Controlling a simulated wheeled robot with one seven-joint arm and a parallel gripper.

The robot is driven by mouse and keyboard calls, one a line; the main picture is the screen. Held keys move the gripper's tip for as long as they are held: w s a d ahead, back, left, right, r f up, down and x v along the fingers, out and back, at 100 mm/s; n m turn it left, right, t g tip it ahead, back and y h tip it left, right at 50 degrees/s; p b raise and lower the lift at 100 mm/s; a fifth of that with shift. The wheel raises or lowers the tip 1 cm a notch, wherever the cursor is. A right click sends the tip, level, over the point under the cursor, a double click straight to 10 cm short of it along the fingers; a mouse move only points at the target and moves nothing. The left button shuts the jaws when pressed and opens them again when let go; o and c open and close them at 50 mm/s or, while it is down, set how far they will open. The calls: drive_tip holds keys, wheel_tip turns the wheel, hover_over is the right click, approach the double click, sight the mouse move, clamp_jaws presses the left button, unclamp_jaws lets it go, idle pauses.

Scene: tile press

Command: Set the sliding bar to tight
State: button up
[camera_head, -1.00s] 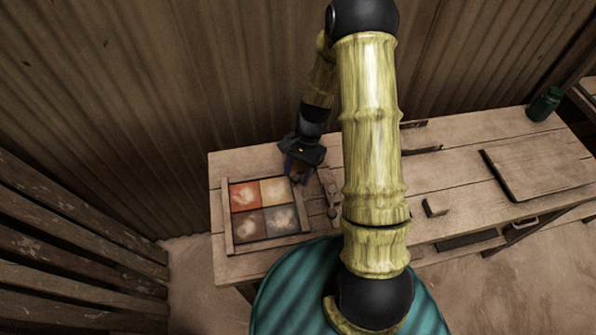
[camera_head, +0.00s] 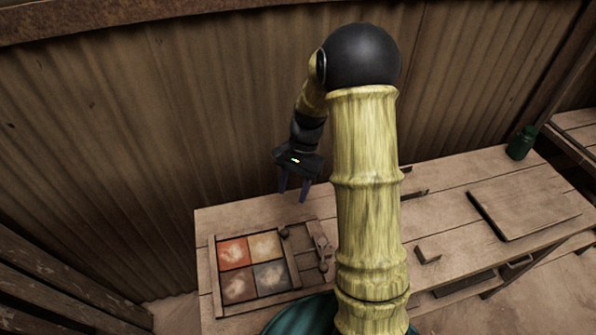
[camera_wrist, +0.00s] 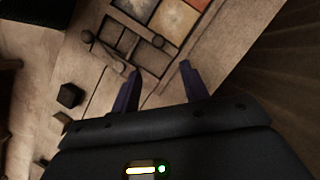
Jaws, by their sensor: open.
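The tile press (camera_head: 213,285) is a low wooden frame on the bench, holding orange, tan, brown and grey tiles. A narrow wooden bar (camera_head: 291,263), which looks like the sliding bar, runs along the right side of the tiles. It seems close against them; I cannot tell if it touches. A round knob (camera_head: 284,232) sits near its far end; the knob also shows in the wrist view (camera_wrist: 158,40). My gripper (camera_head: 294,193) is open and empty, raised above the far side of the press. Its two fingers show apart in the wrist view (camera_wrist: 160,70).
Right of the bar are shallow recesses, a second knob (camera_head: 323,265) and a wooden latch-like piece (camera_head: 321,243). A corrugated wall (camera_head: 150,120) rises behind.

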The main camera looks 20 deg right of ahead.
drive_tip(key=v, duration=0.5)
drive_tip(key=shift+s, duration=0.1)
drive_tip(key=shift+d, duration=0.1)
drive_tip(key=s+a+r+n+t+h, duration=0.1)
drive_tip(key=s+a+n+t, duration=0.1)
drive_tip(key=s+n, duration=0.3)
drive_tip(key=s+a+r+n+t+h+p, duration=0.1)
drive_tip(key=s+a+n+t+h, duration=0.1)
drive_tip(key=s+n, duration=0.3)
drive_tip(key=s+t, duration=0.1)
drive_tip(key=s, duration=0.2)
drive_tip(key=shift+s+r, duration=0.2)
idle(2.0)
